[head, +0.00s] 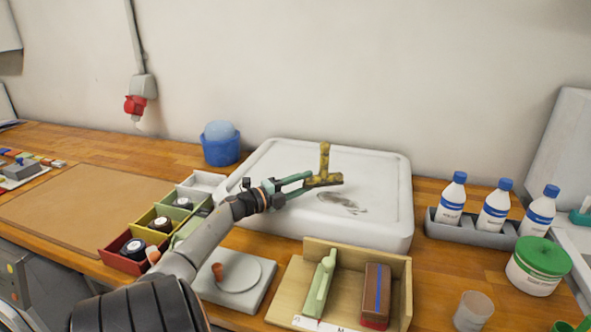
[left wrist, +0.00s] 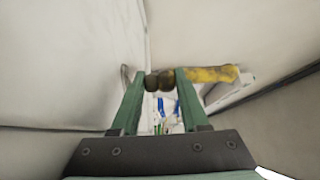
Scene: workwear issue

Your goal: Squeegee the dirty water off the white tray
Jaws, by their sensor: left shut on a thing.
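The white tray (head: 258,205) is a large, shallow slab with a raised rim against the back wall. A dark, dirty wet patch (head: 343,203) lies on its surface, right of centre. My left gripper (head: 306,183) is over the tray, shut on a mottled yellow-brown T-shaped tool (head: 325,158), probably the squeegee. Its stem points up and its crosspiece is by the fingertips; I cannot tell if it touches the tray. In the left wrist view the left gripper (left wrist: 160,82) grips a dark part of the tool (left wrist: 212,74), whose yellow part extends right. The right gripper is out of view.
In front of the tray stand a wooden holder (head: 408,290) with a green tool and a brown block, and a grey plate (head: 212,290). Coloured bins (head: 125,262) stand left. White bottles (head: 495,206) in a grey rack and a green-lidded tub (head: 538,265) stand right. A blue bucket (head: 220,150) is behind.

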